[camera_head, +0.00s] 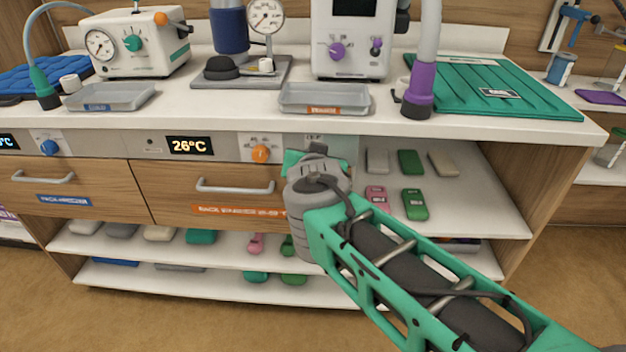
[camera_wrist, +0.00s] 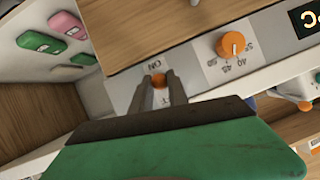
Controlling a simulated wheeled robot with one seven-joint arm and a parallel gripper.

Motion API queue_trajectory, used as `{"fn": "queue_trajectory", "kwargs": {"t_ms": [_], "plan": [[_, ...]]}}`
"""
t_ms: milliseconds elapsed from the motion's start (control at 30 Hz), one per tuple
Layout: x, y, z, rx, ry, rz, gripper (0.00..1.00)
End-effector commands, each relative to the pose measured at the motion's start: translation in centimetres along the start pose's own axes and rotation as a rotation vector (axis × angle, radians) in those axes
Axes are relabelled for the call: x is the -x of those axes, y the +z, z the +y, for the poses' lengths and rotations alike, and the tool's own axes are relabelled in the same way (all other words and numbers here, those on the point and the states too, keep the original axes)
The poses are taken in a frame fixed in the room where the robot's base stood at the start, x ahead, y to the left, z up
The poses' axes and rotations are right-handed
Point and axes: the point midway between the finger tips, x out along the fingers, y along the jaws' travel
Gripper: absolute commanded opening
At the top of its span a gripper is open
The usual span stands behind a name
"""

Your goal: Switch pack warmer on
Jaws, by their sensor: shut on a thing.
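The warmer's control strip has a lit display reading 26°C (camera_head: 190,145) and an orange dial (camera_head: 260,153) beside it. In the wrist view this dial (camera_wrist: 233,45) has a number scale around it. A smaller orange switch knob (camera_wrist: 160,81) sits on the same strip, with "ON" printed upside down beside it in this view. My gripper (camera_wrist: 159,77) is shut on this small knob, one dark finger on each side. In the head view my gripper (camera_head: 316,165) is at the strip's right end and hides the knob. Which way the switch is set is not clear.
A wooden drawer with a metal handle (camera_head: 235,186) and an orange label lies below the strip. A blue dial (camera_head: 49,147) is further left. The worktop (camera_head: 222,118) above bears trays and devices. Open shelves (camera_head: 470,200) with several coloured packs lie beside and below my gripper.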

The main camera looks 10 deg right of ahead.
Motion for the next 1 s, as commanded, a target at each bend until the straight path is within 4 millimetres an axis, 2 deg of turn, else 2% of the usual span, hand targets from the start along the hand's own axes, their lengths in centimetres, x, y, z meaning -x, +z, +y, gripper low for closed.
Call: {"fn": "queue_trajectory", "kwargs": {"t_ms": [33,300,767,800,867,1000], "plan": [[-0.42,1.03,0.19,0.001,-0.005,0.025,0.00],[-0.30,0.76,0.19,0.010,-0.019,0.110,0.00],[-0.20,0.48,0.14,0.012,-0.021,0.126,0.00],[-0.20,0.48,0.14,0.011,-0.021,0.126,0.21],[-0.20,0.49,0.14,0.011,-0.021,0.125,0.26],[-0.21,0.50,0.13,0.011,-0.021,0.125,0.26]]}}
